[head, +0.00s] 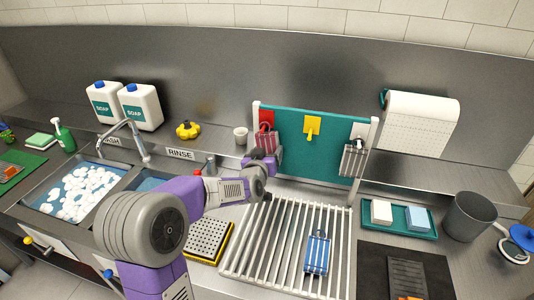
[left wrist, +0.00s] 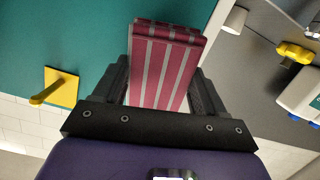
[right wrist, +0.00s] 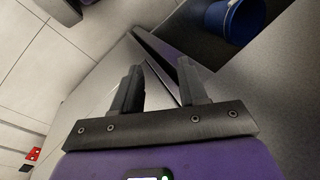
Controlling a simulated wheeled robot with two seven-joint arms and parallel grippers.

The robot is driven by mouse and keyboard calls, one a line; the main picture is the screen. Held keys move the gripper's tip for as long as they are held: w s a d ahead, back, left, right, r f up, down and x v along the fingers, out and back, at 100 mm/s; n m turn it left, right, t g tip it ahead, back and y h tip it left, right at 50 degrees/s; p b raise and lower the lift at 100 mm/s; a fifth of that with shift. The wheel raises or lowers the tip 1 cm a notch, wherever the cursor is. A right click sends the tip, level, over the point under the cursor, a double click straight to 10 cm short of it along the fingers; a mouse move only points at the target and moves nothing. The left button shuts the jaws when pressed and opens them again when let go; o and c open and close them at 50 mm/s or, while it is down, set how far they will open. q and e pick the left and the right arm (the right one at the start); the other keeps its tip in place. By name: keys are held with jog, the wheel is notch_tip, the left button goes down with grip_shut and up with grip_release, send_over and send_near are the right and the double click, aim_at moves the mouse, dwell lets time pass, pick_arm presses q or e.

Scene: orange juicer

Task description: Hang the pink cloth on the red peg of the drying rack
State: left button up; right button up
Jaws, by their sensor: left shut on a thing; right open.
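The pink cloth (head: 265,143), dark pink with pale stripes, is in my left gripper (head: 262,161) at the left end of the teal board. The cloth also shows between the fingers in the left wrist view (left wrist: 165,62). The red peg (head: 266,117) is on the drying rack (head: 290,150), just above the cloth. I cannot tell whether the cloth touches the peg or is over it; the red peg is not visible in the left wrist view. My right gripper (right wrist: 160,85) is open and empty, away from the rack and outside the head view.
A yellow peg (head: 312,127) is bare mid-board. A grey striped cloth (head: 352,161) hangs at the white peg (head: 359,131). A blue striped cloth (head: 317,254) lies on the slatted drainer (head: 270,250). A white cup (head: 240,135) and a yellow object (head: 188,130) stand left of the rack.

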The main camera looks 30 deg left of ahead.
pick_arm(q)
jog(key=o, duration=1.3)
jog(key=shift+c, duration=0.2)
jog(key=v, duration=0.7)
jog(key=shift+s+p, duration=0.25)
jog(key=shift+p, duration=0.15)
